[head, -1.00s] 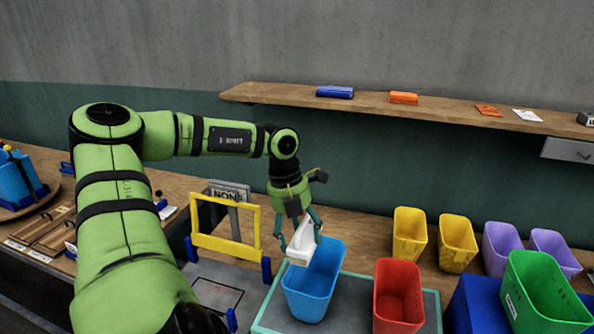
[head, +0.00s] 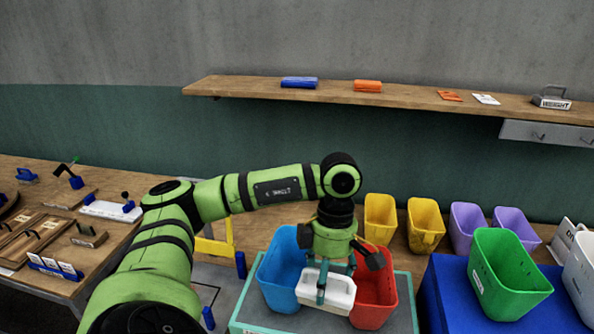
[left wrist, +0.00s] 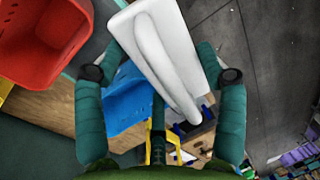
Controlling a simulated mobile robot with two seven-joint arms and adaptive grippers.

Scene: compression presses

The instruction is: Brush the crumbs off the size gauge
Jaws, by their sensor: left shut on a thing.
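My left gripper (head: 322,276) is shut on a white block with a raised loop handle (head: 338,290), which looks like a hand brush. The white block (left wrist: 165,45) fills the space between the fingers in the left wrist view. In the head view it hangs in front of the blue bin and the red bin; its height above the mat is hard to tell. A yellow upright frame (head: 214,248), which may be the size gauge, stands left of the blue bin, mostly hidden by my left arm. I see no crumbs. My right gripper is out of view.
A blue bin (head: 275,265) and a red bin (head: 376,312) stand on a teal-edged grey mat (head: 262,324). Yellow and purple bins line the back, and a green bin (head: 505,275) stands on a blue block at the right. A wooden shelf (head: 325,92) runs along the wall above.

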